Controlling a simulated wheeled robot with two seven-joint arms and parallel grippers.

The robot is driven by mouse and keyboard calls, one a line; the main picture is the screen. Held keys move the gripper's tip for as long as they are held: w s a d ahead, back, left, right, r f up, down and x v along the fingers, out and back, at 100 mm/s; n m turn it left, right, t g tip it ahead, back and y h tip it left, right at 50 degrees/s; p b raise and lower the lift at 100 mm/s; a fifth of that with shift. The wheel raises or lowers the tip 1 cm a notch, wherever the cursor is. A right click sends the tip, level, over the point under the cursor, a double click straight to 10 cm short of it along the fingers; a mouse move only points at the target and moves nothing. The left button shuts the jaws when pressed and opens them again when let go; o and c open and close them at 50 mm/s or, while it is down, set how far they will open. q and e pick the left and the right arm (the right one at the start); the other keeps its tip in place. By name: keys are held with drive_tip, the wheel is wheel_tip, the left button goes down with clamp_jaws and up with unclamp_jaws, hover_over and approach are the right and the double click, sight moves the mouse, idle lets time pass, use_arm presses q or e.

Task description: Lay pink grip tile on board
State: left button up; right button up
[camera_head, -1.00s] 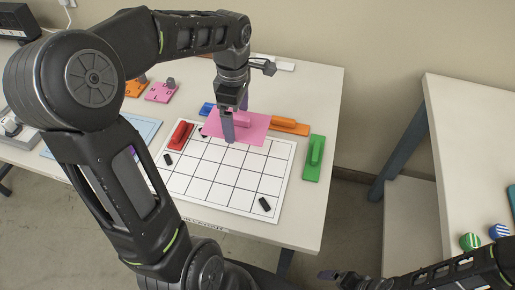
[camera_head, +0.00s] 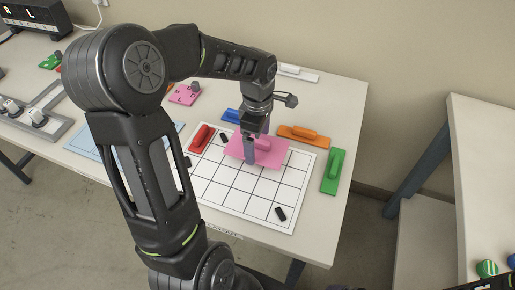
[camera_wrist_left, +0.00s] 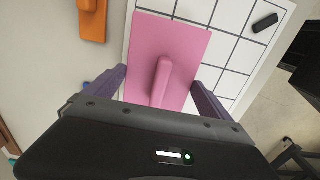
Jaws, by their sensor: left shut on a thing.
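The pink grip tile (camera_head: 272,156) is a flat pink plate with a raised pink grip bar. The board (camera_head: 218,194) is a white sheet with a black grid on the table. The tile covers cells near the board's far edge; I cannot tell whether it touches the board. My left gripper (camera_head: 250,157) is over the tile and shut on it. In the left wrist view the tile (camera_wrist_left: 186,45) and its bar (camera_wrist_left: 161,80) lie between the purple fingers of that gripper (camera_wrist_left: 162,88). Only dark bits of my right arm show at the bottom edge.
A red grip tile (camera_head: 200,138) lies on the board's far left, with small black pieces such as this one (camera_head: 281,213). Orange (camera_head: 304,135), green (camera_head: 332,171) and blue (camera_head: 231,115) grip tiles lie around the board. The near cells are mostly clear.

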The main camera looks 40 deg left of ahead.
sight(258, 149)
use_arm(q)
drive_tip(key=shift+f, duration=0.1)
drive_tip(key=shift+f, duration=1.75)
drive_tip(key=shift+f, duration=0.2)
drive_tip(key=o, duration=1.6)
drive_tip(key=shift+c, duration=0.2)
drive_tip(key=shift+r, duration=0.15)
wheel_tip(258, 149, up, 12)
drive_tip(key=shift+r, duration=0.1)
